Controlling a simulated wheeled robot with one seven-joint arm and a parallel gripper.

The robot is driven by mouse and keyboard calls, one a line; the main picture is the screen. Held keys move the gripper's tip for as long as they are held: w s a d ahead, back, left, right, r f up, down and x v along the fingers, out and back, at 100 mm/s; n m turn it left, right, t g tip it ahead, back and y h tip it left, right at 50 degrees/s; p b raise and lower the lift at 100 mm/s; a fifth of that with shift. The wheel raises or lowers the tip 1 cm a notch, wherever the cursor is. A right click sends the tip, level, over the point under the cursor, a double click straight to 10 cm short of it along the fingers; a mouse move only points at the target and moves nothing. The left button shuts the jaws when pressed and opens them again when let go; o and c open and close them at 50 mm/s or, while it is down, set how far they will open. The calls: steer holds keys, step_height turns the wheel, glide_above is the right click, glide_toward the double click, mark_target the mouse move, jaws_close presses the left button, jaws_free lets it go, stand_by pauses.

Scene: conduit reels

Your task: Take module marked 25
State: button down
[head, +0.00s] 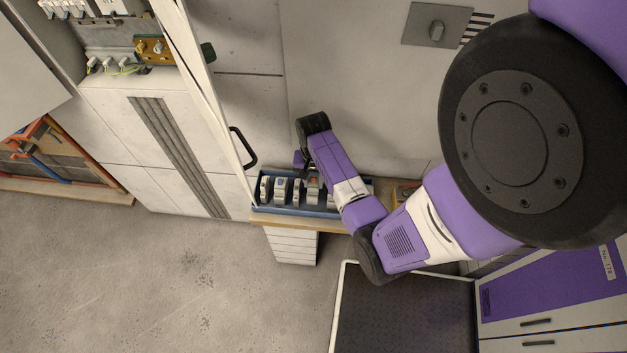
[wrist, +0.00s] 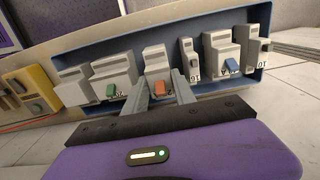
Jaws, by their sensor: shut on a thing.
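A row of light grey modules stands in a blue tray (head: 292,210), whose blue wall also shows in the wrist view (wrist: 125,45). My gripper (wrist: 160,88) is shut on the module with the orange-red lever (wrist: 156,62), one finger on each side, and this module is still in the row. Its number cannot be read. To its right are a narrow module (wrist: 189,58) that seems marked 16 and a wide one with a blue lever (wrist: 224,50). To its left is one with a green lever (wrist: 112,72). I cannot make out a 25.
The tray lies on a wooden shelf (head: 320,224) against grey wall panels. Yellow parts (wrist: 28,90) lie left of the tray in the wrist view. An open cabinet door with a black handle (head: 243,147) stands close to the tray's left end. Floor (head: 190,290) at the lower left is clear.

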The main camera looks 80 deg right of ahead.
steer(key=shift+r+p, duration=2.4)
steer(key=shift+r, duration=0.2)
